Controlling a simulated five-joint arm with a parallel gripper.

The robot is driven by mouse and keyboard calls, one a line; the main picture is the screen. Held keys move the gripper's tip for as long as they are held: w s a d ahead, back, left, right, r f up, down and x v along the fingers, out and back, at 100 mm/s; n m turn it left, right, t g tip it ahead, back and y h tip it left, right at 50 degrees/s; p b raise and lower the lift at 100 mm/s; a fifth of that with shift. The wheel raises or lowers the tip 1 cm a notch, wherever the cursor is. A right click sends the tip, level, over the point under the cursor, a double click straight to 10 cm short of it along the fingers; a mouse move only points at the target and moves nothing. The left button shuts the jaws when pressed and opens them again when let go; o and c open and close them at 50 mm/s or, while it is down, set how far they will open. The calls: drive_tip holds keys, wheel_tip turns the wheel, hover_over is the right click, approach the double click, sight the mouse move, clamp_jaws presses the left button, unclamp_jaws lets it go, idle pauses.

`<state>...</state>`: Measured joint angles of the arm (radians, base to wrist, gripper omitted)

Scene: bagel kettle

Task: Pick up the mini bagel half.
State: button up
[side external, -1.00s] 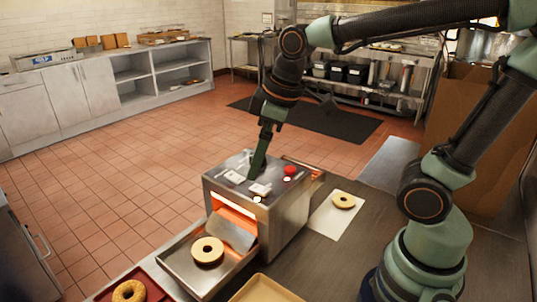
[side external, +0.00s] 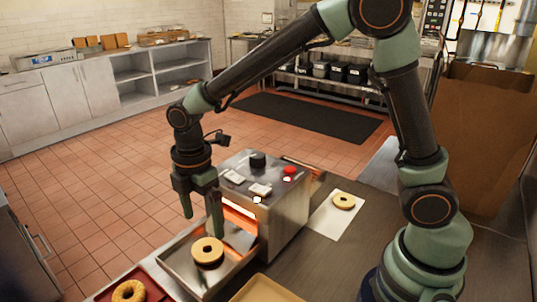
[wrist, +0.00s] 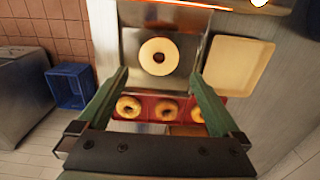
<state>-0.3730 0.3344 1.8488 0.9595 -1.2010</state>
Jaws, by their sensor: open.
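A pale ring-shaped bagel half (side external: 207,246) with a darker lower edge lies flat on the metal tray (side external: 178,270) in front of the toaster. It also shows in the wrist view (wrist: 148,50), ahead of my fingertips. My gripper (side external: 202,222) points down above this tray, its fingers apart and empty. In the wrist view the gripper (wrist: 158,76) has one finger on each side of the bagel's line, and the bagel is clear of both. A second pale bagel half (side external: 344,196) lies on white paper (side external: 330,221) at the right. I cannot tell which is the mini one.
The steel toaster (side external: 283,225) with its glowing slot stands right behind the tray. A red tray (wrist: 147,99) holds several bagels. An empty beige tray (wrist: 238,66) lies beside the metal tray. A blue crate (wrist: 66,87) is on the floor.

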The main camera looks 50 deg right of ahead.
sight(206, 244)
drive_tip(key=shift+a+f, duration=0.1)
drive_tip(key=shift+f, duration=3.75)
drive_tip(key=c, duration=1.2)
wheel_tip(206, 244, up, 20)
